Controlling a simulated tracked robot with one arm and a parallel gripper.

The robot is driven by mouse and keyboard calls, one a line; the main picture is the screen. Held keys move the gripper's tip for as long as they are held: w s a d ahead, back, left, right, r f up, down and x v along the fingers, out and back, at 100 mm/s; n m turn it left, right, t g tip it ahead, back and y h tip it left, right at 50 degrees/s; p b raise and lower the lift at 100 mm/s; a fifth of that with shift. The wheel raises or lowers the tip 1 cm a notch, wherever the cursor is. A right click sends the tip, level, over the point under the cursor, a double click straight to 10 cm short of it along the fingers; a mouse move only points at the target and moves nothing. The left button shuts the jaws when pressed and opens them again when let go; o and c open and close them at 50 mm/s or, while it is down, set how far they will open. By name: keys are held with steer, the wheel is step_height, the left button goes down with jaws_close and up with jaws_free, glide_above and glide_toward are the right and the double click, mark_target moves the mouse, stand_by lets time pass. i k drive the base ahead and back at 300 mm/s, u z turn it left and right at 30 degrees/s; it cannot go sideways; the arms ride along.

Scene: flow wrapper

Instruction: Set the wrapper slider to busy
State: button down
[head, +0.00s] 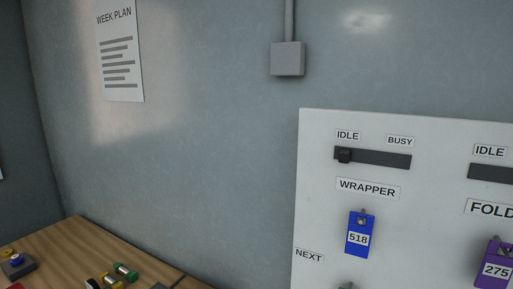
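The wrapper slider is a dark horizontal track (385,159) on a white board (318,210) at the right of the head view. Its small black knob (344,155) sits at the left end, under the IDLE label (347,135). The BUSY label (400,141) is above the right end of the track. The WRAPPER label (367,188) is below the track. My gripper is not in view.
A blue tag 518 (360,234) and a purple tag 275 (495,264) hang on the board. A second slider track (493,173) is cut by the right edge. A wooden table (80,250) with small coloured items is at lower left. A grey box (288,59) is on the wall.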

mark_target(344, 155)
steer(key=z, duration=0.1)
steer(key=i, duration=1.15)
steer(key=z, duration=0.75)
